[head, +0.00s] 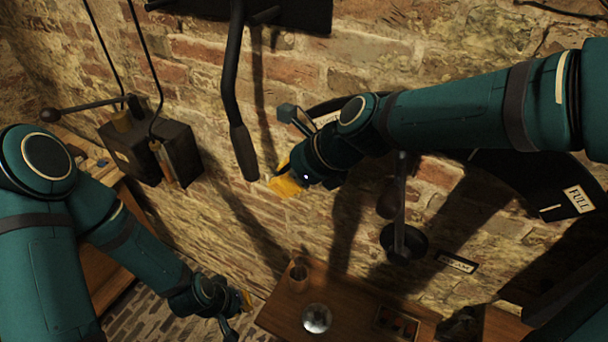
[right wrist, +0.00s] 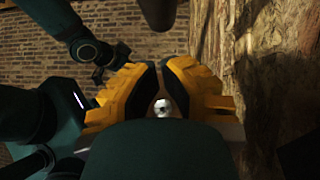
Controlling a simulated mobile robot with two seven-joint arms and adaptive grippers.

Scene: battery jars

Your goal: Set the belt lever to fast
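A long dark lever (head: 233,70) hangs down the brick wall from a black plate, ending in a thick grip (head: 244,153). I take it for the belt lever, but no "fast" mark is readable. My right gripper (head: 284,182), with yellow fingers, is just right of and below the grip, apart from it in the head view. In the right wrist view a dark rounded end, probably the grip, shows at the top beyond the fingers (right wrist: 160,82). A gap between the fingers holds nothing. My left gripper (head: 246,301) is low near the wooden table; its fingers are mostly hidden.
A wooden table (head: 350,292) below bears a glass jar (head: 298,275) and a shiny round dish (head: 316,318). A dark curved panel (head: 520,175) labelled "FULL" is at right, with a hanging rod (head: 401,205). A dark box (head: 150,150) is on the wall at left.

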